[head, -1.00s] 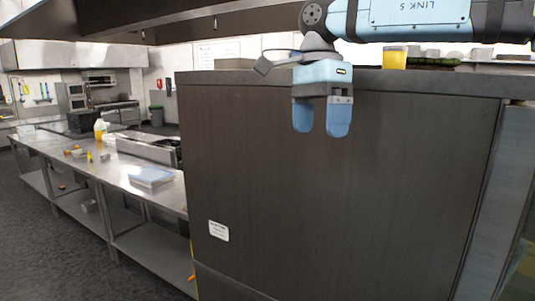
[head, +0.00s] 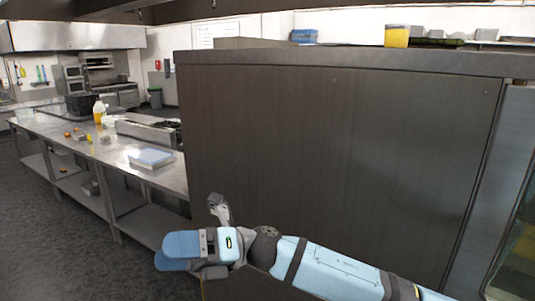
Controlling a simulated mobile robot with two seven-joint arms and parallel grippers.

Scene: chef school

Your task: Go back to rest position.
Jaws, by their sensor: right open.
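My right gripper (head: 178,251) is low in the head view, in front of the lower left part of the dark cabinet. Its blue fingers point left and it holds nothing that I can see. It is open, though the gap between the fingers is hard to see from this side. My right arm reaches in from the bottom right. My left gripper is not in view.
The dark cabinet (head: 330,150) fills the middle and right. On its top stand a yellow container (head: 397,37) and a blue item (head: 304,36). A long steel table (head: 120,150) runs along the left, bearing a bottle (head: 99,111) and a blue-white box (head: 151,157). Floor is clear at lower left.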

